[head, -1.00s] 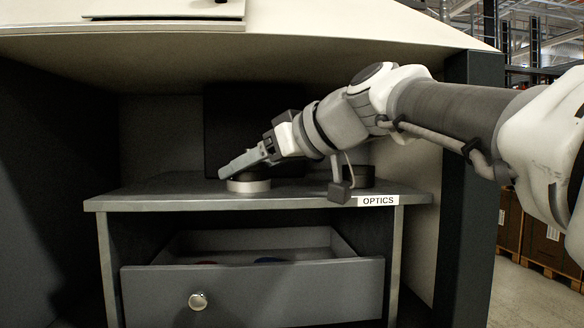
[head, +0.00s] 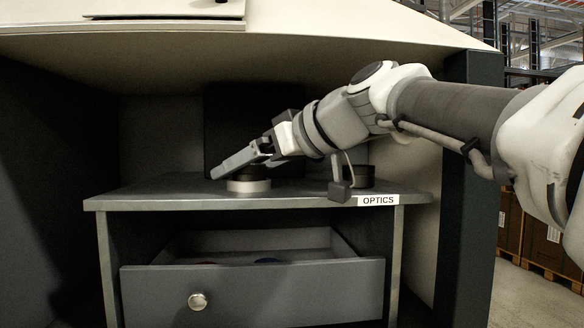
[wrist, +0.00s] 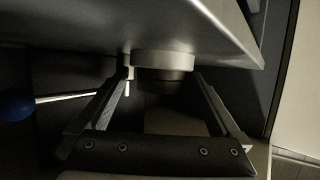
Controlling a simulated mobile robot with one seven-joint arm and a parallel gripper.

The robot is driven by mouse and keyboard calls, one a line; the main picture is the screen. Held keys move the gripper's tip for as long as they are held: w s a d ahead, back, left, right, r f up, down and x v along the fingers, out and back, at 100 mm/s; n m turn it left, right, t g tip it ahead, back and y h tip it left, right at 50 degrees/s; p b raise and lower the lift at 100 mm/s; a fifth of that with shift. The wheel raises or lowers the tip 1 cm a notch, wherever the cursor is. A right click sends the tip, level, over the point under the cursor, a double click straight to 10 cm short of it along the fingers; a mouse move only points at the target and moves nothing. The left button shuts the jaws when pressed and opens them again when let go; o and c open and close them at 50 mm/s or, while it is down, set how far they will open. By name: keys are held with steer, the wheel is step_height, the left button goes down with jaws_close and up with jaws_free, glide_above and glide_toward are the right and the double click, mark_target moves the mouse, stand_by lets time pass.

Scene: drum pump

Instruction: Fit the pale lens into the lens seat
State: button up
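The lens seat (head: 248,186) appears to be the low silver ring with a dark top, on the shelf near its front. In the wrist view the ring (wrist: 163,60) shows from the side, its dark part facing my gripper. My gripper (head: 218,171) is tilted down toward the left, its fingers just above the seat. In the wrist view my gripper (wrist: 163,76) has its fingers well apart, with nothing clearly held between them; the seat lies beyond the tips. I cannot make out the pale lens in either view; it may be inside the seat, whose top face is hidden.
A dark round object (head: 362,175) stands behind the OPTICS label (head: 378,200). A blue ball on a rod (wrist: 15,104) shows at left. The shelf's left part is clear.

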steer(key=shift+d, duration=0.1)
steer(key=v, duration=1.7)
steer(key=shift+b, duration=0.35)
steer(key=shift+d+r, duration=0.15)
steer(key=shift+d, duration=0.05)
